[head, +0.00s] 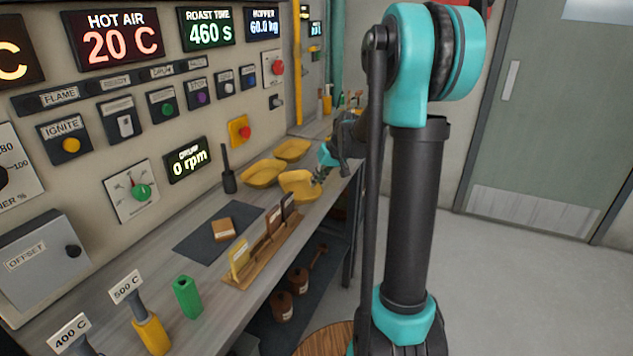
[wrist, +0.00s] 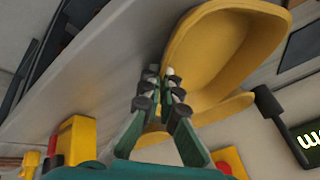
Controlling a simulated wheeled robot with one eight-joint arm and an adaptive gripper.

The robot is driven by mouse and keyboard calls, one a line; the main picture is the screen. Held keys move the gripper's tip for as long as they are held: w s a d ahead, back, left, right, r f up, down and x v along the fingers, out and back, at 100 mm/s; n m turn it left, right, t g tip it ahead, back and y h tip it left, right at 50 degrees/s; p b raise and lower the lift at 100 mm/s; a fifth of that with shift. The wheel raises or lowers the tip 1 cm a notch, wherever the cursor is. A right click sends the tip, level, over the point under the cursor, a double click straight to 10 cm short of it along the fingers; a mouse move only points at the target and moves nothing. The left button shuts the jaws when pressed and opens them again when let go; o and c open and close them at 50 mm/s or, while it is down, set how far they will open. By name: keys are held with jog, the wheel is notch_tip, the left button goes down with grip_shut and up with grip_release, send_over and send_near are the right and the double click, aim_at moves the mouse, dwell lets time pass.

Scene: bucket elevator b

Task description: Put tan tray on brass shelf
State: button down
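Several yellow-tan trays sit on the counter in the head view. The nearest tray (head: 298,188) is beside my gripper (head: 320,175); it fills the upper middle of the wrist view (wrist: 225,55). In the wrist view my gripper (wrist: 164,78) has its fingers close together at this tray's rim, one on each side, and appears closed on it. The fingertips partly hide the rim. Two more trays, a left one (head: 262,173) and a back one (head: 292,150), lie behind. I cannot clearly make out a brass shelf in either view.
The counter (head: 150,272) holds a dark mat (head: 200,245) with a brown block, a wooden rack (head: 265,250) of upright cards, a green block (head: 187,297) and a black brush (head: 228,170). The control wall is close behind. Open floor (head: 510,280) lies right.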

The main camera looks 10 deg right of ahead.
jog(key=shift+f, duration=0.1)
jog(key=c, duration=2)
grip_release()
